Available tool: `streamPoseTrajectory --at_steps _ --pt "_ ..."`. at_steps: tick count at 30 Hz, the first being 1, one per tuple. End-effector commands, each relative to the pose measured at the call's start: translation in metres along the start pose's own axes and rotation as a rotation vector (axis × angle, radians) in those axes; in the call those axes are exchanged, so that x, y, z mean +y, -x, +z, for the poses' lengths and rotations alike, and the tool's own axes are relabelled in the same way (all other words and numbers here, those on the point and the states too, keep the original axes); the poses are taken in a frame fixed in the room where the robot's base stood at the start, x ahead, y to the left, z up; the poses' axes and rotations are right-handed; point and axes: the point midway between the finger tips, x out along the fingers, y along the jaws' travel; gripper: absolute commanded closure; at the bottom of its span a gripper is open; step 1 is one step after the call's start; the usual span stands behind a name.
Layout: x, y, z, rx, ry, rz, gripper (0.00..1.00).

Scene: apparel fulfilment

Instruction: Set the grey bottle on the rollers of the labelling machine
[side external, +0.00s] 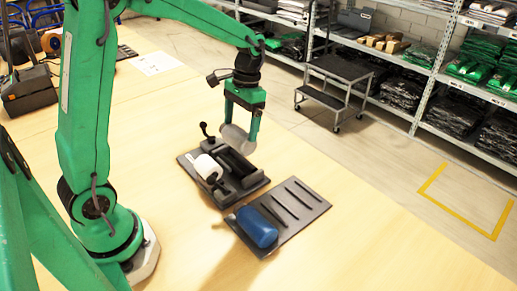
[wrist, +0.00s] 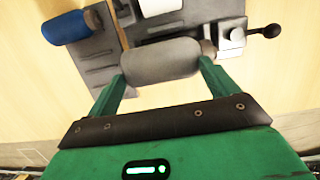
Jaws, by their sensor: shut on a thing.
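The grey bottle (wrist: 160,62) lies sideways between the two fingers of my gripper (wrist: 158,80) in the wrist view, and the fingers are shut on it. In the side view my gripper (side external: 243,127) points down and holds the grey bottle (side external: 235,138) above the far end of the labelling machine. The labelling machine (side external: 254,184) is a dark base with black rollers (side external: 236,162), a white label roll (side external: 206,167) and a crank lever. In the wrist view the bottle hides part of the machine, and I cannot tell whether it touches the rollers.
A dark ribbed rack (side external: 301,204) beside the machine bears a blue bottle (side external: 257,227) lying on its side. A dark device (side external: 28,92) stands at the table's left. Shelves of folded clothes and a step stool (side external: 335,87) stand beyond the table. The front right table is clear.

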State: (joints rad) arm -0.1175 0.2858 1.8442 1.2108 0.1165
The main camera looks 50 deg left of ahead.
Motion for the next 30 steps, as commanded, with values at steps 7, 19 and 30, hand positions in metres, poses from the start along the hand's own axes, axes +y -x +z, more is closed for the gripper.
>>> streamPoseTrajectory --at_steps 7,19,30 --pt "0.000 -0.015 -0.003 -0.002 0.000 0.000 0.48" --pt "-0.001 -0.043 -0.008 -0.001 0.000 0.000 0.48" --pt "-0.001 -0.059 -0.012 -0.001 0.000 0.000 0.48"
